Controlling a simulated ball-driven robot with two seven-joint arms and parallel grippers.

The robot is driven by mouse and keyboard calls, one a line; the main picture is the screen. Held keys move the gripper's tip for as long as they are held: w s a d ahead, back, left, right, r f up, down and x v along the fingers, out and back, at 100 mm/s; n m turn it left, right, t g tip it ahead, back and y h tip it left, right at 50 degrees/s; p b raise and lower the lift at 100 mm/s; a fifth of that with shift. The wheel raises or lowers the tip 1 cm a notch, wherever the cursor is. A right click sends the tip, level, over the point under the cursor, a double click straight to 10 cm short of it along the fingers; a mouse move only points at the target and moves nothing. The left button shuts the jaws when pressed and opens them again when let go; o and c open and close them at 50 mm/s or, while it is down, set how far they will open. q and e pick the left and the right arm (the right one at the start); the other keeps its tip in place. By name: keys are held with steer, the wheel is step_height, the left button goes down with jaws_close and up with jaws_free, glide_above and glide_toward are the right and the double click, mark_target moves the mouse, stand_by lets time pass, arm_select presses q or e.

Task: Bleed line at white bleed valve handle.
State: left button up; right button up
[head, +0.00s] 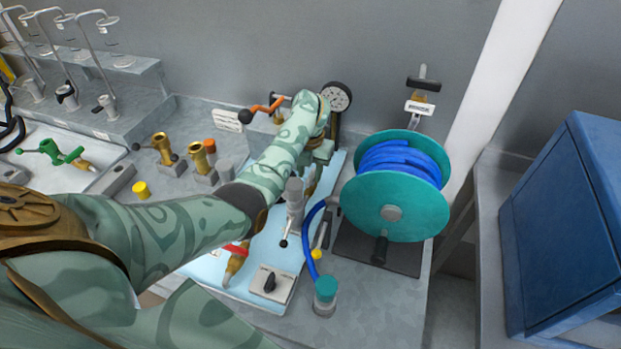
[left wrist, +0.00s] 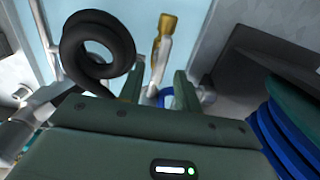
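My left gripper (head: 322,152) reaches over the light blue panel beside the hose reel. In the left wrist view its two green fingers (left wrist: 158,92) are apart, with a gap between them. A white handle-like part (left wrist: 157,65) with a brass end (left wrist: 166,28) stands in line with that gap. I cannot tell whether the fingers touch it. A blue ring (left wrist: 166,96) shows low between the fingers. In the head view my arm and gripper hide most of this spot. My right gripper is not in view.
A teal reel (head: 393,212) with blue hose stands close right of my left gripper. An orange-handled valve (head: 264,107) and a round gauge (head: 337,96) are behind it. A black coiled hose (left wrist: 97,50) lies left of the fingers. A blue cabinet (head: 565,225) stands far right.

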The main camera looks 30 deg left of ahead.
arm_select(q)
steer(key=shift+f, duration=0.7)
jaws_close()
